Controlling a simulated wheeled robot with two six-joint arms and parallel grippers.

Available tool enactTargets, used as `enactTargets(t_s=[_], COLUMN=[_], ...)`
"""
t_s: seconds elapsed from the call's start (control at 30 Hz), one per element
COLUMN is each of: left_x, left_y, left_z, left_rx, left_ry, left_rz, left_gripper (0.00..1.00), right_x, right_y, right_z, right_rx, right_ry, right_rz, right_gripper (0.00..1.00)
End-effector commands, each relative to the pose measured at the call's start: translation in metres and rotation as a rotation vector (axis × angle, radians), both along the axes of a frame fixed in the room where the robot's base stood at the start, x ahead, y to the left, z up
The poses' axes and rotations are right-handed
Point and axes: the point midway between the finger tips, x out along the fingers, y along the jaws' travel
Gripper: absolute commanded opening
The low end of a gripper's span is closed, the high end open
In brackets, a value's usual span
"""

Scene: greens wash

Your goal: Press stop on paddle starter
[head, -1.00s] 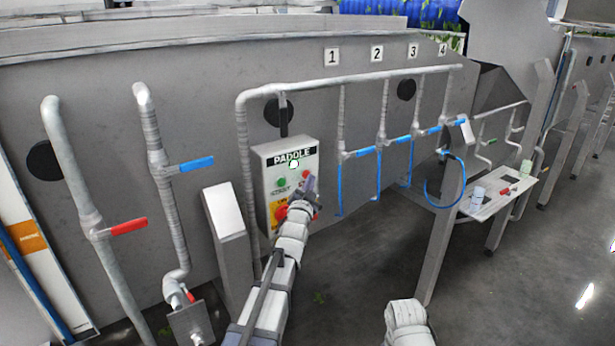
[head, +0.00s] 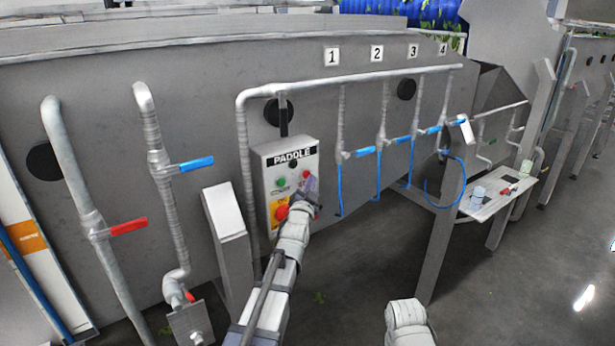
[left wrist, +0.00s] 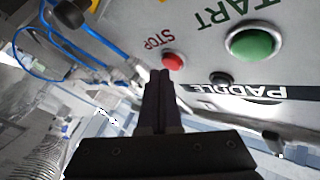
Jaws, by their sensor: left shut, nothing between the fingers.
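The paddle starter (head: 268,185) is a pale box marked PADDLE on the grey tank wall. Its green START button (head: 280,182) is on the left, and it also shows in the left wrist view (left wrist: 251,43). The red STOP button (left wrist: 173,61) shows beside it in the upside-down left wrist view. My left gripper (head: 310,181) is shut and empty at the box's right side. In the left wrist view its fingertips (left wrist: 160,73) lie right beside the STOP button; I cannot tell whether they touch it. The small round lamp (head: 293,163) looks dark. My right gripper is out of view.
A red mushroom button on a yellow plate (head: 281,212) sits low on the box, close to my left wrist. Pipes with blue-handled valves (head: 365,151) and blue hoses stand to the right. A red-handled valve (head: 128,226) is at left. A small shelf (head: 490,203) stands farther right.

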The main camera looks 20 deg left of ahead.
Motion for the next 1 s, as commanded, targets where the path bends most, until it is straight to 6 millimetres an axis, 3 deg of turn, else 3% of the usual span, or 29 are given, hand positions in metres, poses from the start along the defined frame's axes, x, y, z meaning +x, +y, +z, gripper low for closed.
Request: enactTargets(t_s=[0.57,1.0], left_x=[-0.006,-0.031], left_y=[-0.008,-0.040], left_z=[0.000,0.000], left_rx=[0.000,-0.001], left_ry=[0.001,0.000], left_rz=[-0.001,-0.002], left_gripper=[0.00,0.00], right_x=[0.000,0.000], right_y=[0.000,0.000], right_z=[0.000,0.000], right_rx=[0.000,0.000], right_ry=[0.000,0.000], right_rz=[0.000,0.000], right_gripper=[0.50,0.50])
